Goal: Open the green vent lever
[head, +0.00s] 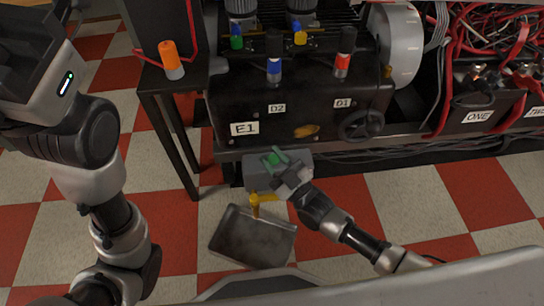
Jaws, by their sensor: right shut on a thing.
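A green lever (272,159) sits on top of a grey metal box (258,177) low at the front of the black engine block. My right gripper (287,168) comes in from the lower right and is shut on the green lever. Its fingers hide part of the lever. A yellow tap (255,199) hangs from the front of the box. My left arm is raised at the left. Its hand (40,75) is cut by the picture edge and its fingertips do not show.
A dark metal tray (253,237) lies on the checkered floor below the tap. The engine block (300,105) carries coloured caps and a black handwheel (362,125). An orange-topped bottle (171,60) stands on a black side table (150,82). Red cables (480,40) fill the right.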

